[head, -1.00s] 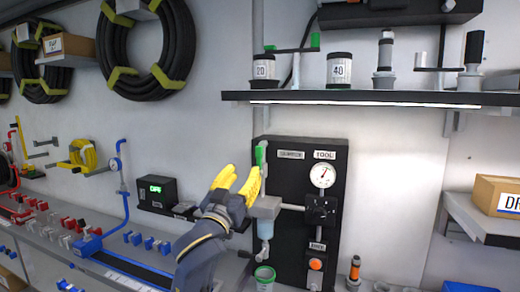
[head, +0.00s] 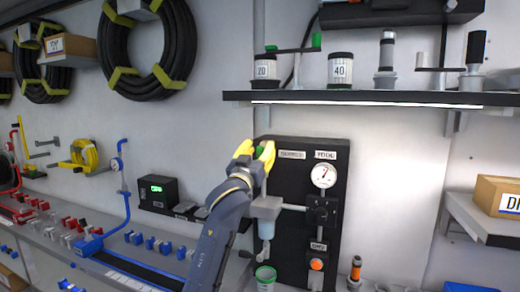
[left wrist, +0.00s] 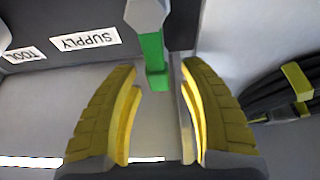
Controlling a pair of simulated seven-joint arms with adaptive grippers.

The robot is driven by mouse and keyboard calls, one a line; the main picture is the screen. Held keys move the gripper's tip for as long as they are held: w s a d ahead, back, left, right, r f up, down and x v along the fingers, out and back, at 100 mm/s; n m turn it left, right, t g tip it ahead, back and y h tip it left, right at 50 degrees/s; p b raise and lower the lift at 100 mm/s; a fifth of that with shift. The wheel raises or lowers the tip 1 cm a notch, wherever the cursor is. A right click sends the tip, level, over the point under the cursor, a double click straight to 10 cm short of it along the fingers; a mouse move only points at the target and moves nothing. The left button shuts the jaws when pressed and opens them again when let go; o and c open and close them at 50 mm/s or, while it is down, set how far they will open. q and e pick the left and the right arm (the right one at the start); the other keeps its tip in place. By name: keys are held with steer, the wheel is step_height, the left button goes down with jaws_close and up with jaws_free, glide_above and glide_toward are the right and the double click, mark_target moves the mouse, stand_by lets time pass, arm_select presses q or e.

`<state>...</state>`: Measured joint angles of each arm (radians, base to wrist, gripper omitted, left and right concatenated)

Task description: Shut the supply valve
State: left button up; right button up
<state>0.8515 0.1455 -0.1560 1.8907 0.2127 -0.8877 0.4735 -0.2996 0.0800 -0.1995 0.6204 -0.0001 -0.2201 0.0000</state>
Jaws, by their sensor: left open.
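The supply valve's green lever (head: 260,150) stands upright at the upper left of the black panel (head: 291,185). In the left wrist view the green lever (left wrist: 153,58) reaches in between the tips of my open fingers, with space on both sides. My left gripper (head: 256,151) is open around the lever and partly hides it. The left gripper's yellow fingers (left wrist: 160,75) frame it in the wrist view. The SUPPLY label (left wrist: 85,40) appears upside down beside the lever. My right gripper is not in view.
A dial gauge (head: 323,175) and a black knob block (head: 322,210) sit right of the lever. A shelf (head: 380,98) with jars juts out above. A hose coil (head: 148,50) hangs at upper left.

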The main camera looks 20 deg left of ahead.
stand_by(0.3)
arm_select(q)
jaws_close()
stand_by(0.3)
